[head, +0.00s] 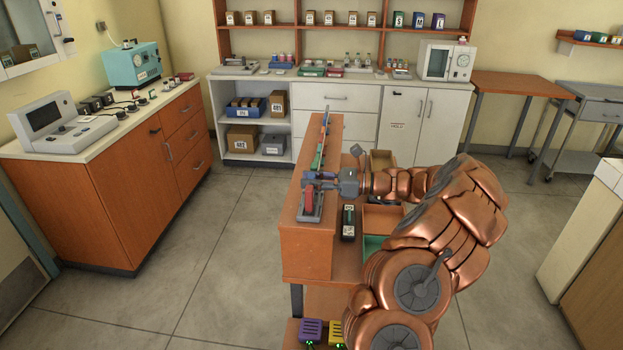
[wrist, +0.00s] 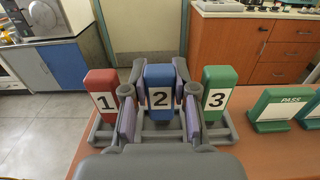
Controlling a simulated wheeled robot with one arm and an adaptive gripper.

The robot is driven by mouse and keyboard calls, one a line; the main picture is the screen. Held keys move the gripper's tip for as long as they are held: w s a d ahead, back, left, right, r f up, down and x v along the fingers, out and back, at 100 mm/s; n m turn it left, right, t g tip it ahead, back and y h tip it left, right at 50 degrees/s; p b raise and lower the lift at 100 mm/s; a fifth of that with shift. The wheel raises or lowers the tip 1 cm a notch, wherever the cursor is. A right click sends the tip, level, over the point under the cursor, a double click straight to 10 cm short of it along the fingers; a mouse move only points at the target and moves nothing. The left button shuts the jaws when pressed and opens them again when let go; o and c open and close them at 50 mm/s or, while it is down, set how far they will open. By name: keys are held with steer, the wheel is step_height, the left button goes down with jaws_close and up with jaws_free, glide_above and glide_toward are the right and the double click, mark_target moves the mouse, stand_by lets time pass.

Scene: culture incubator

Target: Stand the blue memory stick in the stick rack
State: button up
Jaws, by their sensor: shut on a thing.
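The blue memory stick (wrist: 159,90), marked 2, is upright between the fingers of my gripper (wrist: 159,112) in the wrist view. The gripper is shut on it from both sides. The red stick (wrist: 102,92), marked 1, stands to its left and the green stick (wrist: 217,90), marked 3, to its right. The grey stick rack (wrist: 228,130) shows around their feet. The blue stick's foot is hidden, so I cannot tell whether it is seated. In the head view my gripper (head: 322,181) is over the rack (head: 312,215), just behind the red stick (head: 309,203).
A green PASS sign (wrist: 279,106) stands right of the rack in the wrist view. In the head view, a black box (head: 348,222) stands on the orange bench (head: 306,258), right of the rack. Open trays (head: 384,219) lie farther right. The floor left of the bench is clear.

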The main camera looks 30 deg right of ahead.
steer(key=shift+f, duration=0.15)
steer(key=o, duration=0.6)
steer(key=shift+s+d, duration=0.1)
steer(key=b+v, duration=0.2)
steer(key=v, duration=0.9)
steer(key=shift+s+d, duration=0.25)
steer(key=shift+d, duration=0.05)
steer(key=shift+a, duration=0.1)
